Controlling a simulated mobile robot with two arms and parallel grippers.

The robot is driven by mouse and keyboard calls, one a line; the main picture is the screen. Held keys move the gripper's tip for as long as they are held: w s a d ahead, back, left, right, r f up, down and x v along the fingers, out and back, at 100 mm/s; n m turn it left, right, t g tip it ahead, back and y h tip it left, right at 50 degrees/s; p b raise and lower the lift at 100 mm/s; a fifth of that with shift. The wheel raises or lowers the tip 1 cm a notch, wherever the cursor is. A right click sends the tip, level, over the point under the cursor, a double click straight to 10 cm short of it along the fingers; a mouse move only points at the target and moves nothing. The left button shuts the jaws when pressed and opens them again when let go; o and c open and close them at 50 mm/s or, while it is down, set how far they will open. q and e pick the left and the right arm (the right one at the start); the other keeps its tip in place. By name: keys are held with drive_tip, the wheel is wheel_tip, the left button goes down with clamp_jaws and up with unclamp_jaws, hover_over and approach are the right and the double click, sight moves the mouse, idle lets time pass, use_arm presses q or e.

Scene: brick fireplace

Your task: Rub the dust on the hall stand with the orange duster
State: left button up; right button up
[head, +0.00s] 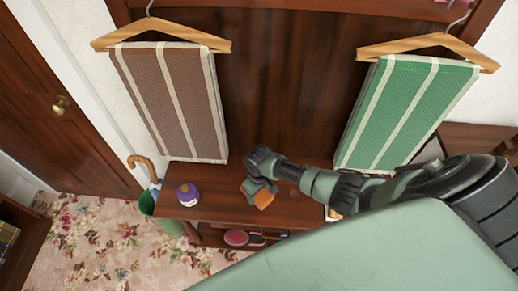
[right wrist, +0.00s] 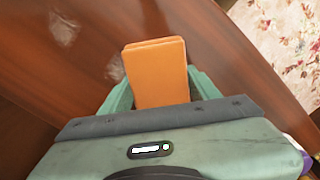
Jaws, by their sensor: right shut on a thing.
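My right gripper (head: 259,187) is shut on the orange duster (head: 264,200), low over the bench of the dark wood hall stand (head: 225,206). In the right wrist view the duster (right wrist: 155,72) sticks out between the two green fingers, above the glossy wood. I cannot tell whether it touches the surface. Pale dusty patches (right wrist: 63,28) lie on the wood to the left of the duster in that view, one of them (right wrist: 115,68) close beside it. A faint mark (head: 294,193) shows right of the duster in the head view. My left gripper is out of view.
A brown striped cloth (head: 172,100) and a green striped one (head: 408,112) hang on hangers above. A green umbrella holder (head: 148,203) stands at the left end. Pink and blue things sit below.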

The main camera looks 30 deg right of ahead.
sight(268, 194)
drive_tip(key=shift+s+d+p, duration=0.35)
drive_tip(key=shift+d, duration=0.2)
drive_tip(key=shift+s+d, duration=0.25)
drive_tip(key=shift+d, duration=0.05)
drive_tip(key=shift+s+d, duration=0.45)
drive_tip(key=shift+d, duration=0.1)
drive_tip(key=shift+s+d+p, duration=0.45)
drive_tip(key=shift+d+p, duration=0.05)
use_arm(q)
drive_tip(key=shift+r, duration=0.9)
use_arm(e)
drive_tip(key=shift+s+d, duration=0.6)
drive_tip(key=shift+d, duration=0.35)
